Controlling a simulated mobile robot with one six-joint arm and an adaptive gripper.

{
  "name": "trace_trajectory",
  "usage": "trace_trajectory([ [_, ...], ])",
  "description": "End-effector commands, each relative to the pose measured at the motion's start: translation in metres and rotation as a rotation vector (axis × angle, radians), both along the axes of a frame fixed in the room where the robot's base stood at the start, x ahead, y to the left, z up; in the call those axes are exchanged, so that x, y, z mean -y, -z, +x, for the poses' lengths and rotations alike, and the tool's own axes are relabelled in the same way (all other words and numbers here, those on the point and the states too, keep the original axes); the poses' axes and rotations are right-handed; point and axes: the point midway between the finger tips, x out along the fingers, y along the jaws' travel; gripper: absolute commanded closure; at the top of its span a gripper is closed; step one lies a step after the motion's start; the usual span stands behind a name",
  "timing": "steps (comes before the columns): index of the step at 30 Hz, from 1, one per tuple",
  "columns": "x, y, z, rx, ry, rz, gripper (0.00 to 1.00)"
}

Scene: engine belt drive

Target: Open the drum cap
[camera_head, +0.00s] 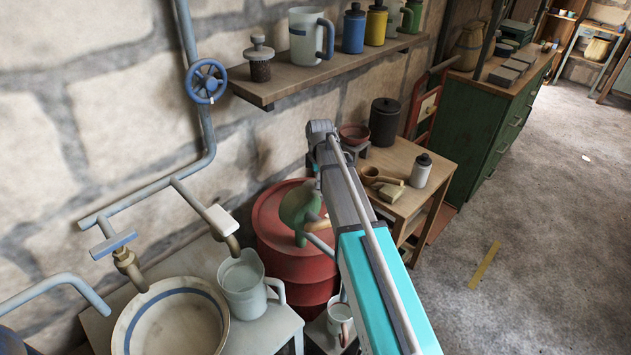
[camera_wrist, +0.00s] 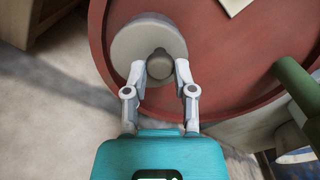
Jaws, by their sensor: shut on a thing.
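The red drum (camera_head: 280,218) stands against the stone wall, beside the wooden table. In the wrist view its red top (camera_wrist: 235,50) fills the upper middle, with a raised rim. The drum cap (camera_wrist: 135,42) is a round grey disc with a small knob in its middle, near the drum's rim. My gripper (camera_wrist: 162,70) is shut on the cap's knob, one finger on each side. The cap appears to lie flat on the drum top; whether it is loose, I cannot tell. In the head view my arm hides the gripper and the cap.
A green object (camera_head: 299,208) stands on the drum, at the right in the wrist view (camera_wrist: 297,88). A pale flat piece (camera_wrist: 236,5) lies on the drum top. A jug (camera_head: 245,285) and basin (camera_head: 172,322) stand at left. A shelf (camera_head: 310,80) hangs above.

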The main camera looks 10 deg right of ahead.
Motion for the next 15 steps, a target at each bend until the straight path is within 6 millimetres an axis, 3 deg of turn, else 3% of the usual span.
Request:
trace_trajectory([
  [15, -0.006, -0.011, 0.008, -0.154, 0.0, -0.098, 1.0],
])
